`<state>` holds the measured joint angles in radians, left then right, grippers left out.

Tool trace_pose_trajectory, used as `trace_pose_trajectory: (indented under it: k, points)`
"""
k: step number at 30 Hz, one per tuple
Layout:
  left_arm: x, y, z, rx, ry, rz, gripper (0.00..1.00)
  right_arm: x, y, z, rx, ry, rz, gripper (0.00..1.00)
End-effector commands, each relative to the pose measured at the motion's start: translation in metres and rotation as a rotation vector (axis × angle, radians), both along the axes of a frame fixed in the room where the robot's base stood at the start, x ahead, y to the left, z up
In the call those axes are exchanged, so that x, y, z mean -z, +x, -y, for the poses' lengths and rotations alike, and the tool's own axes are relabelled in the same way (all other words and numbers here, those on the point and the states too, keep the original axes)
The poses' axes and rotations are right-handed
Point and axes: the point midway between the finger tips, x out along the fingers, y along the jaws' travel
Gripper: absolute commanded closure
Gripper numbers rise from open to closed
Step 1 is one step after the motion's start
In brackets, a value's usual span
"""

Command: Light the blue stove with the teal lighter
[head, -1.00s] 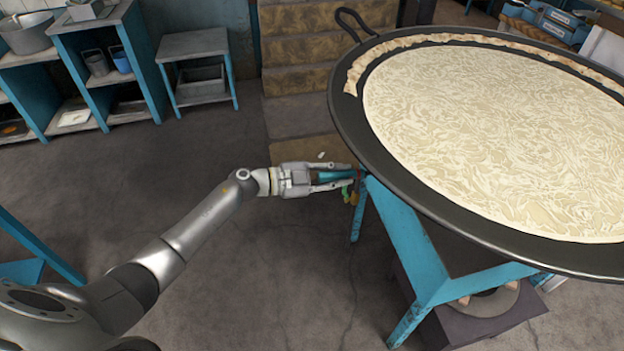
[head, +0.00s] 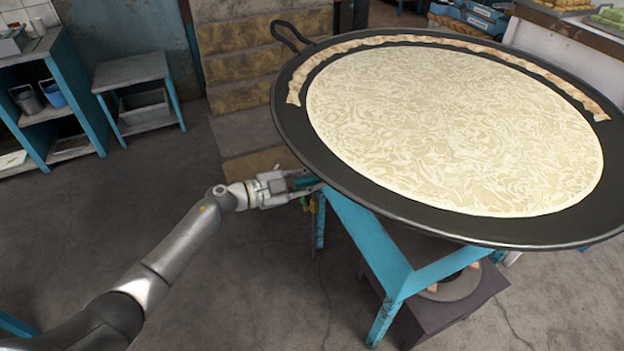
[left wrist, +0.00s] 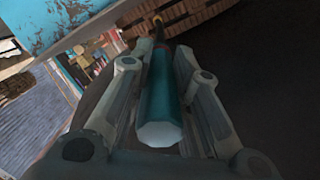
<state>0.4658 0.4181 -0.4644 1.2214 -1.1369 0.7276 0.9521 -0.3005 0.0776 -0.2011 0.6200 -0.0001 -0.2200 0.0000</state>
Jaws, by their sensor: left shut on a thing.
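My left gripper (head: 304,184) is at the left edge of the stand, close under the pan's rim. It is shut on the teal lighter (left wrist: 163,100), which lies lengthwise between the two fingers in the left wrist view. The lighter's far tip points toward the stove. The pan's rim partly hides the fingertips in the head view, and I see no flame. My right gripper is not in view.
A dark burner block (head: 440,305) sits under the stand. A small blue-legged table (head: 130,72) and blue shelves (head: 50,112) stand at the back left. Brown steps (head: 245,50) rise behind the pan. The floor left of my arm is clear.

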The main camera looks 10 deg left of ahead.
Motion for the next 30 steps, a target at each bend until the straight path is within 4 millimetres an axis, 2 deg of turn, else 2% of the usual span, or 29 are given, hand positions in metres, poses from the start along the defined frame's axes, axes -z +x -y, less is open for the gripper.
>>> trace_pose_trajectory:
  k: [30]
  points:
    - [-0.0009, 0.0040, 0.0056, 0.000, -0.001, 0.001, 1.00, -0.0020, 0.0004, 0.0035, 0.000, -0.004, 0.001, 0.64]
